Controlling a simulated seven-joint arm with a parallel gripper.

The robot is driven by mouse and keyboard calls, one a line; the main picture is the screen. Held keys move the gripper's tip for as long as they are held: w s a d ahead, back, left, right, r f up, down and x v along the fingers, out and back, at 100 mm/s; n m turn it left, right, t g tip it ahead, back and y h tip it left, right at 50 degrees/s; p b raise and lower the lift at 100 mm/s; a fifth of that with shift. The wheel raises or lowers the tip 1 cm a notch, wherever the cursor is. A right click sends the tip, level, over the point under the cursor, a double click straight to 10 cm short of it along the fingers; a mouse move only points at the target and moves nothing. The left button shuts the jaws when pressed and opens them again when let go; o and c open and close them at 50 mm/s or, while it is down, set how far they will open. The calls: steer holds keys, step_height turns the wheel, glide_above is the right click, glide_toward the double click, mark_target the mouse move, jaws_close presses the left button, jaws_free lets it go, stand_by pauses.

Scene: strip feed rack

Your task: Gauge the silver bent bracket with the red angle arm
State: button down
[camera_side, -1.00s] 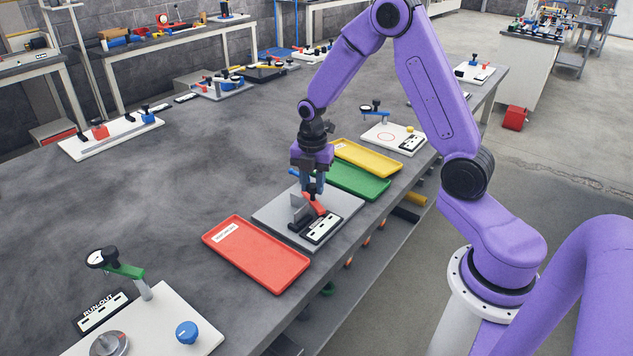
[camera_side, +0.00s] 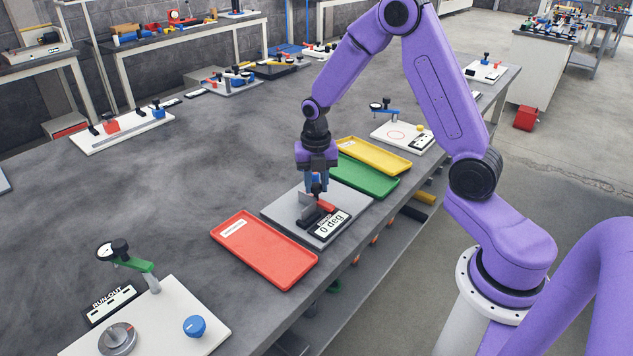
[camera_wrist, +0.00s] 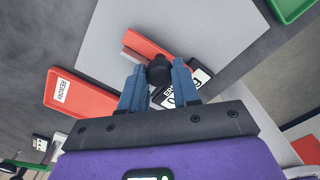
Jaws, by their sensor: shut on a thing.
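The angle gauge sits on a grey plate (camera_side: 284,205) on the bench. Its red angle arm (camera_side: 327,206) lies low beside the display, which reads 0 deg (camera_side: 331,223). A grey upright piece (camera_side: 306,203), which looks like the silver bent bracket, stands at the arm's left; its lower part is hard to make out. My gripper (camera_side: 316,188) points down over the gauge, its blue fingers shut on the dark knob of the red arm. In the wrist view, the fingers hold the black knob (camera_wrist: 159,71), with the red arm (camera_wrist: 148,47) behind it. I cannot make out the bracket there.
A red tray (camera_side: 264,248) labelled REWORK lies left of the plate. A green tray (camera_side: 362,177) and a yellow tray (camera_side: 374,155) lie beyond it. A run-out gauge (camera_side: 150,320) stands at the front left. The bench's left middle is clear.

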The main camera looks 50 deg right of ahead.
mark_target(316, 185)
steer(key=c, duration=0.8)
jaws_free()
steer(key=shift+r, duration=0.1)
step_height(316, 185, up, 17)
steer(key=shift+r, duration=0.2)
stand_by(0.5)
steer(key=s+a+f+m, duration=0.2)
steer(key=s+a+m, duration=0.3)
steer(key=s, duration=0.5)
steer(key=s+a+f+m, duration=0.1)
steer(key=s+a+m, duration=0.45)
steer(key=s, duration=0.45)
steer(key=s+f+m, duration=0.2)
steer(key=s+m, duration=0.2)
steer(key=s, duration=0.5)
steer(key=shift+s+d+f, duration=0.15)
steer(key=shift+d+f, duration=0.1)
steer(key=shift+d, duration=0.2)
